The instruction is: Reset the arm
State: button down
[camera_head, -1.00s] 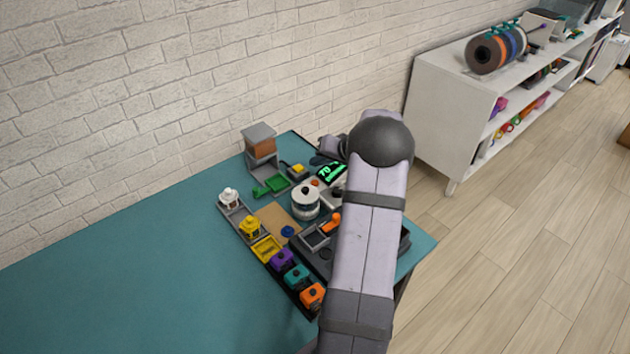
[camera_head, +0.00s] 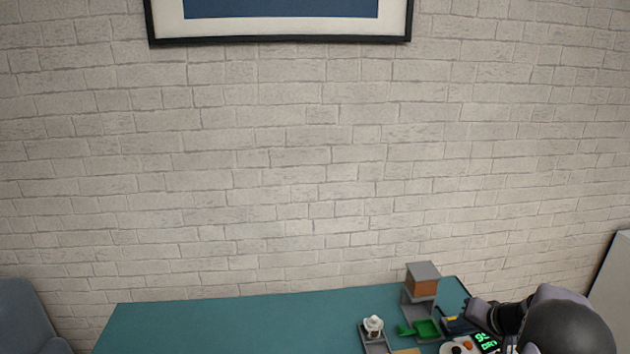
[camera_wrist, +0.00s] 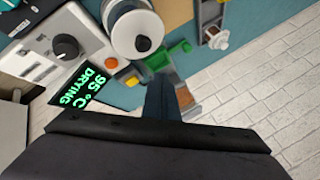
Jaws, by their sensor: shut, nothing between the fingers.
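My arm stands at the lower right of the head view, its dark rounded joint (camera_head: 570,328) in front of the bench's right end. My gripper (camera_wrist: 167,90) is shut and empty in the wrist view, above the bench items. Its dark end also shows in the head view (camera_head: 478,310). A dark display with green text (camera_wrist: 82,88) lies to the left of the fingers and reads 95 °C DRYING. The same display (camera_head: 486,342) is partly cut off in the head view.
The teal bench (camera_head: 230,322) is clear on its left. A grey and orange block stand (camera_head: 422,286), a green tray (camera_head: 427,328) and a white-topped piece (camera_head: 373,326) stand near my arm. A white spool (camera_wrist: 138,32) is near the fingers. A brick wall (camera_head: 250,190) rises behind.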

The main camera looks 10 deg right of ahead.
jog(key=s+a+r+n+g+y+p, duration=0.15)
jog(key=s+a, duration=0.25)
jog(key=a, duration=0.6)
jog(key=s+a+r+n+g, duration=0.1)
jog(key=s+a+n+g, duration=0.2)
jog(key=a, duration=0.8)
jog(key=s+a+n+g+h+p, duration=0.1)
jog(key=s+a, duration=0.3)
jog(key=s, duration=0.5)
jog(key=s+a+n+g+h+p, duration=0.1)
jog(key=s+a, duration=0.3)
jog(key=s, duration=0.6)
jog(key=shift+s+a+r+g+h, duration=0.15)
jog(key=shift+s+r+g+h, duration=0.1)
jog(key=shift+r+g+h, duration=0.35)
